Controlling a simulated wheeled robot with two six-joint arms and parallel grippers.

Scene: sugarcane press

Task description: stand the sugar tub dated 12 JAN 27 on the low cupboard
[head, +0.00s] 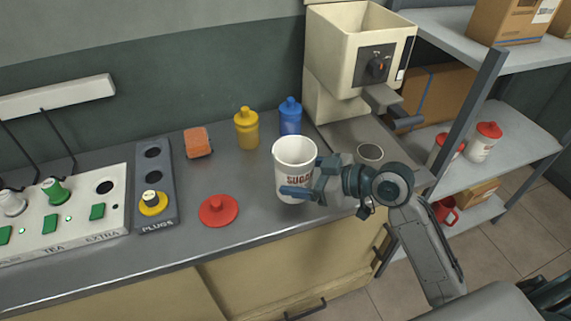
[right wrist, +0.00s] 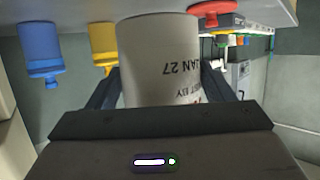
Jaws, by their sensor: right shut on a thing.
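The white sugar tub (head: 294,163) stands upright and open-topped near the front of the grey counter, with SUGAR lettering facing front. My right gripper (head: 308,182) is shut around its side. In the right wrist view the tub (right wrist: 158,60) is upside down between the fingers, and its print reads JAN 27; the day number is not readable. I cannot tell whether its base touches the counter. A red lid (head: 218,210) lies on the counter left of the tub. My left gripper is not in view. I cannot make out a separate low cupboard.
Behind the tub stand a yellow bottle (head: 247,128), a blue bottle (head: 290,117) and an orange sponge (head: 198,142). A cream machine (head: 350,60) stands at the back right. Red-lidded tubs (head: 483,143) stand on a shelf (head: 510,150) at right. A plug rack (head: 155,185) is at left.

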